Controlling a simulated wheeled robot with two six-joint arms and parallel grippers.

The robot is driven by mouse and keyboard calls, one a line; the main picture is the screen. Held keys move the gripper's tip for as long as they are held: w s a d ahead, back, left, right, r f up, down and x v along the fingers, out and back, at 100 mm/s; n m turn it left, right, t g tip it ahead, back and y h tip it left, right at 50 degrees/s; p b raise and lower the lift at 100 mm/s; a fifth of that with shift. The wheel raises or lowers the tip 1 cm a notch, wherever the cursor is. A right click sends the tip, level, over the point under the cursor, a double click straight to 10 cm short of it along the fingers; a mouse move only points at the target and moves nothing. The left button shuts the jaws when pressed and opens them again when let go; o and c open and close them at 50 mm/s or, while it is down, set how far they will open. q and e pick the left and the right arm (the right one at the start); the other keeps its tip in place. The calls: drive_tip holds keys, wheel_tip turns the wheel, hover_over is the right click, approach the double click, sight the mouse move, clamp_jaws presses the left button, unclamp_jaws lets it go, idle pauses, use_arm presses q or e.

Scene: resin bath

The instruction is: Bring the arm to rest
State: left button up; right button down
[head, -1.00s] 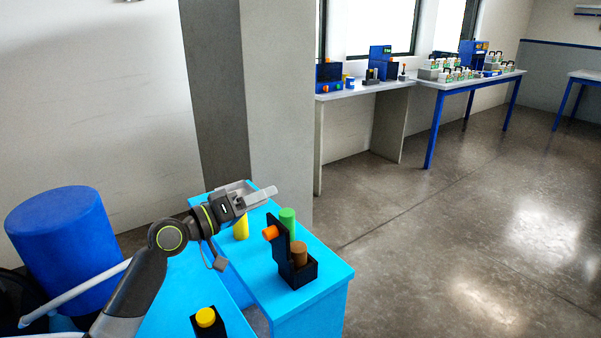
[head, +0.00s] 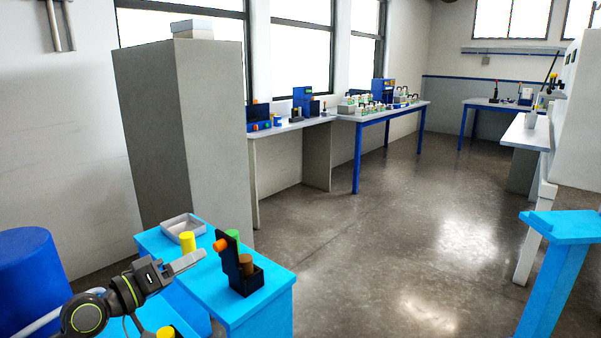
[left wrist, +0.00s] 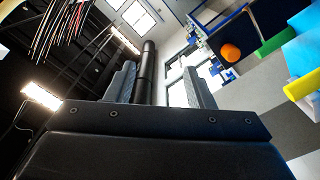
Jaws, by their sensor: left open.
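My left gripper (head: 186,263) is at the lower left of the head view, above the light-blue table (head: 262,304). It points right towards a black holder (head: 247,280) that bears an orange knob (head: 220,245) and a brown cylinder (head: 246,265). In the left wrist view, the two fingers (left wrist: 165,88) stand apart with nothing between them. The orange knob (left wrist: 230,52) shows there at the upper right, clear of the fingers. My right gripper is not in view.
A yellow cylinder (head: 187,242), a green cylinder (head: 232,240) and a grey tray (head: 182,226) are on the light-blue table. A blue drum (head: 30,275) stands at left. A grey pillar (head: 205,140) rises behind the table. The floor (head: 390,240) at centre right is open.

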use_arm(q)
drive_tip(key=s+f+m+g+y, duration=0.1)
drive_tip(key=s+f+g+y, duration=0.15)
drive_tip(key=s+f, duration=0.65)
drive_tip(key=s+f+g+y, duration=0.2)
drive_tip(key=s+f+y, duration=0.15)
drive_tip(key=f, duration=0.85)
drive_tip(key=s+a+f+g+y, duration=0.2)
drive_tip(key=s+a+f, duration=0.1)
drive_tip(key=s, duration=0.5)
drive_tip(key=s+a+f+n+g+y, duration=0.1)
drive_tip(key=s+a+f+g+y, duration=0.15)
drive_tip(key=s, duration=0.55)
drive_tip(key=s+a+f+g+y, duration=0.1)
drive_tip(key=s+a+f+y, duration=0.2)
drive_tip(key=s, duration=0.5)
wheel_tip(320, 180, down, 20)
drive_tip(key=a+g+p, duration=0.1)
drive_tip(key=p, duration=0.2)
drive_tip(key=s+d+f+g+p, duration=0.1)
drive_tip(key=s+f+p, duration=0.2)
drive_tip(key=s+f, duration=1.1)
drive_tip(key=shift+s+g+h, duration=0.3)
drive_tip(key=shift+s+h, duration=0.15)
drive_tip(key=shift+s, duration=0.1)
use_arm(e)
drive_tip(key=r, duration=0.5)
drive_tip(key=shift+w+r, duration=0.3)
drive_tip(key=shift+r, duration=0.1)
